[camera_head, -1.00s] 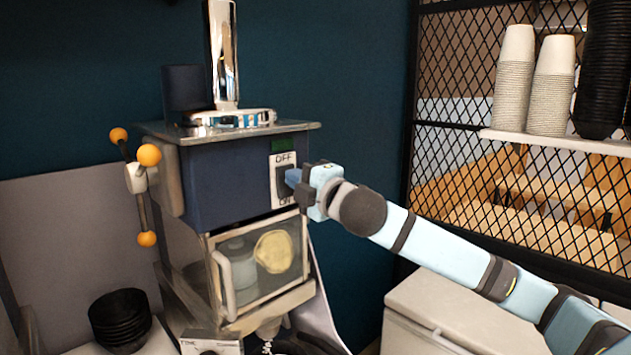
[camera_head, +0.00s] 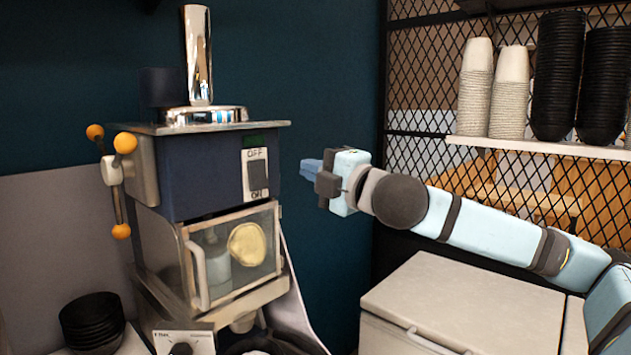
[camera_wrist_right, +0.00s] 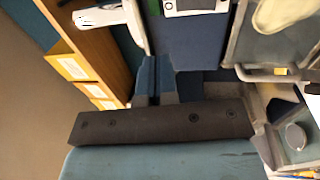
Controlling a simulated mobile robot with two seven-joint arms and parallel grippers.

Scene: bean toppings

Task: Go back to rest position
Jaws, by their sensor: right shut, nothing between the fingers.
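My right gripper (camera_head: 306,170) is shut and empty. In the head view it stands in the air to the right of the blue machine (camera_head: 205,180), apart from its OFF/ON switch panel (camera_head: 257,178). In the right wrist view the closed fingers (camera_wrist_right: 155,78) point toward the dark blue side of the machine. My left gripper is not in view.
A white chest with a handle (camera_head: 460,300) stands below my right arm. A black mesh partition (camera_head: 430,90) and a shelf with stacked white cups (camera_head: 475,85) and black cups (camera_head: 558,75) are behind it. Black bowls (camera_head: 92,318) sit at the lower left.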

